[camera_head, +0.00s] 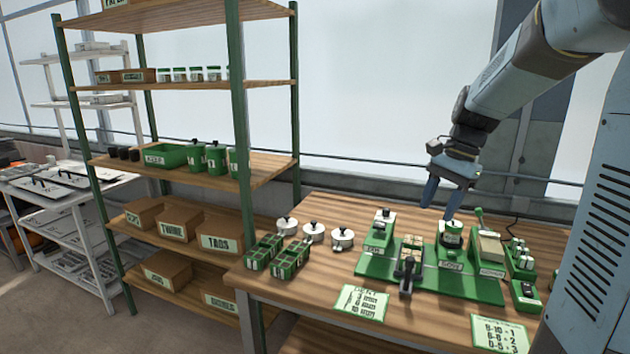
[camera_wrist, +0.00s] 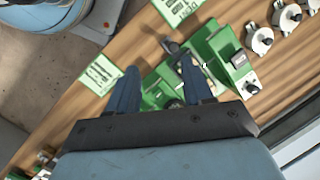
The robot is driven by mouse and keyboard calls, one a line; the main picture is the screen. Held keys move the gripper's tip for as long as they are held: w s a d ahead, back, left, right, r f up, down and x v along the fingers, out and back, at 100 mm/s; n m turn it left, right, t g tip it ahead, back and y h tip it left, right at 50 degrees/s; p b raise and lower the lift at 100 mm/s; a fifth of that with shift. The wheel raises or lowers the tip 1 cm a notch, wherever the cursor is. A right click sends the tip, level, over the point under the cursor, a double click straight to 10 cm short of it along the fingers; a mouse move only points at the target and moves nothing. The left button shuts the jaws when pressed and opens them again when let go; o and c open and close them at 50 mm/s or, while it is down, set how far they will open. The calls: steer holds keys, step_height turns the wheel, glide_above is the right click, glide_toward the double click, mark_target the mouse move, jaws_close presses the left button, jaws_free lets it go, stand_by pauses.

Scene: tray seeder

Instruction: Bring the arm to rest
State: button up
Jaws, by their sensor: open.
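My gripper (camera_head: 441,203) is open and empty, with its two blue fingers pointing down. It hangs above the green seeder (camera_head: 450,275) on the wooden table. In the head view it stands over the seeder's middle unit, a green and white part with a dark top (camera_head: 452,230), with its right fingertip close to that top; I cannot tell whether they touch. In the wrist view the gripper (camera_wrist: 160,85) spans part of the seeder (camera_wrist: 225,60), and the wrist body hides what lies below it. My arm reaches in from the upper right.
Lidded white pots (camera_head: 314,233) and green seed trays (camera_head: 277,255) stand left of the seeder. Label cards (camera_head: 362,302) lie along the table's front. A tall shelf (camera_head: 215,175) stands left. The space above the table's left half is free.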

steer(key=s+a+r+n+t+h, duration=0.1)
steer(key=s+a+n+t, duration=0.1)
steer(key=s+n, duration=0.3)
steer(key=s+a+r+n+t+h, duration=0.1)
steer(key=s+n+t, duration=0.3)
steer(key=s, duration=1)
steer(key=shift+s+a+r+n+h, duration=0.15)
steer(key=shift+a+r+n+h, duration=0.3)
steer(key=shift+a+n, duration=0.3)
steer(key=shift+f, duration=0.1)
stand_by(0.5)
